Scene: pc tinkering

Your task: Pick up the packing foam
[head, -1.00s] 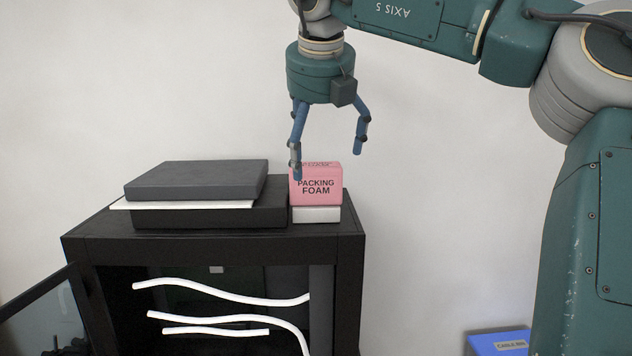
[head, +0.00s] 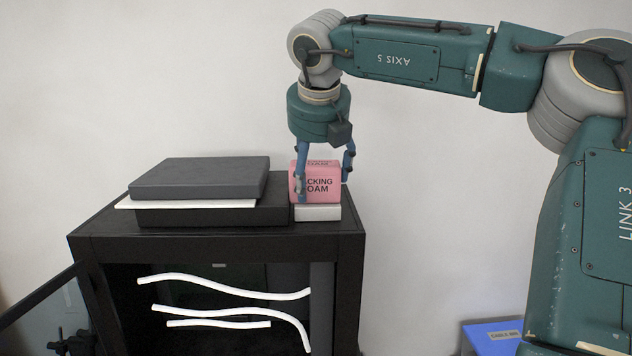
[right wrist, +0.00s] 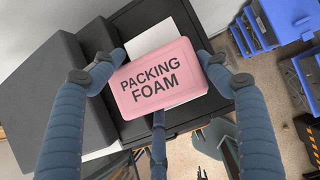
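The packing foam (head: 317,184) is a pink block with black lettering, on top of a small white box (head: 318,213) at the right end of the black cabinet's top. No clear gap shows between foam and box. My left gripper is not in view.
A grey flat case (head: 200,178) lies on a white sheet and a black slab (head: 212,216) just left of the foam. The black cabinet (head: 215,243) has an open glass door at left and white tubes (head: 225,289) inside. A blue cable bin (head: 492,337) stands lower right.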

